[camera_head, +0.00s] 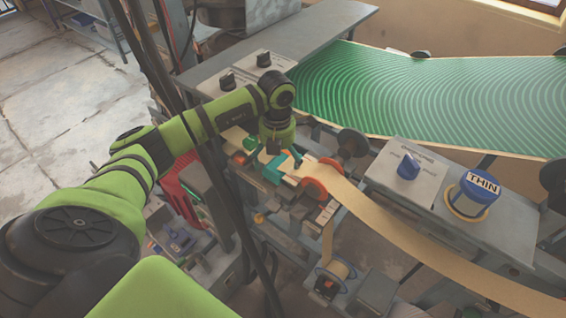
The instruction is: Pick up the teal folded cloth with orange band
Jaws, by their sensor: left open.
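A small teal piece (273,172), which looks like the teal folded cloth, lies among the machine parts right under my left wrist. An orange part shows beside it, but I cannot tell whether this is its band. My left gripper (286,157) points down at the end of the green arm, close above and beside the teal piece. It is open. The fingers are small and partly hidden, and I cannot tell whether they touch the teal piece. My right gripper is out of view.
A tan paper strip (400,237) runs from the rollers to the lower right. A control box with a blue knob (408,167) and a blue cap marked THIN (480,186) stands right. A green patterned plate (430,95) lies behind.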

